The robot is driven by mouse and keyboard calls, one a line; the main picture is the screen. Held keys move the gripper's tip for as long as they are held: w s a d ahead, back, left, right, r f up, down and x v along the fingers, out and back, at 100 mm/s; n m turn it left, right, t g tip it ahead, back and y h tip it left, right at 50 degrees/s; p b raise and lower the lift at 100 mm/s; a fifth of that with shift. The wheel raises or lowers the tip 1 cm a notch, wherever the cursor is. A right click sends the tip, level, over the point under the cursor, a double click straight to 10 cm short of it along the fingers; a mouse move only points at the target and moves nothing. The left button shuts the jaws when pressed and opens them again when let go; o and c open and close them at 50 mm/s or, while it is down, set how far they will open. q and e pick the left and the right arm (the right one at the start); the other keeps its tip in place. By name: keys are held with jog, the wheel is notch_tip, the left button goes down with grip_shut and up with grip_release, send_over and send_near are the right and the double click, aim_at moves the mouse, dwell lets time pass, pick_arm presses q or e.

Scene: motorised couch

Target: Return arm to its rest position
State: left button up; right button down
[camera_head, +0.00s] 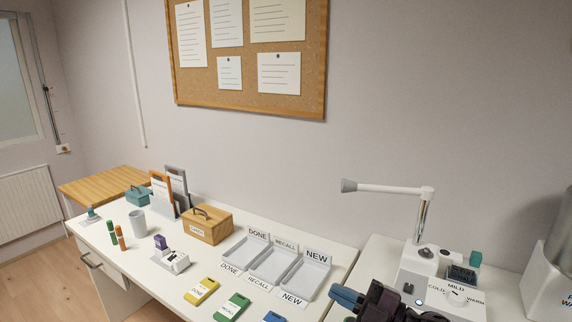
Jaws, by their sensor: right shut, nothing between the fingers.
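My right gripper (346,297) shows at the bottom edge, right of centre, with blue-grey fingers pointing left and a black body behind them. It is shut and empty. It appears in front of the gap between the two white tables; its height above them is hard to tell. Most of my right arm is cut off by the frame. My left gripper is not in view. A white device (416,268) on the right table has a swing arm (385,188) on a metal post, reaching left, and a dial marked COLD, MILD and WARM.
The left table holds grey trays (272,264) labelled DONE, RECALL and NEW, coloured tags (202,291), a wooden box (208,224), a grey cup (137,222) and a small white device (176,261). A corkboard (247,82) hangs behind.

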jog(key=s+d+f+m+t+h, duration=0.2)
jog(key=d+f+m+t+h, duration=0.15)
jog(key=d+m+h, duration=0.4)
jog(key=s+d+f+m+t+h, duration=0.25)
jog(key=d+f+m+h, duration=0.2)
jog(key=m+h, duration=0.6)
jog(key=s+d+f+m+g, duration=0.2)
jog(key=s+f+g, duration=0.15)
jog(key=s, duration=0.35)
jog(key=s+d+f+m+g, duration=0.1)
jog(key=s+d+f+g, duration=0.15)
jog(key=s+g, duration=0.35)
jog(key=s+d+f+m+g, duration=0.1)
jog(key=s+f+m+g, duration=0.2)
jog(key=s, duration=0.6)
jog(key=w+f+n+t, duration=0.2)
jog(key=w+f+t, duration=0.6)
jog(key=f, duration=0.2)
jog(key=shift+f, duration=0.4)
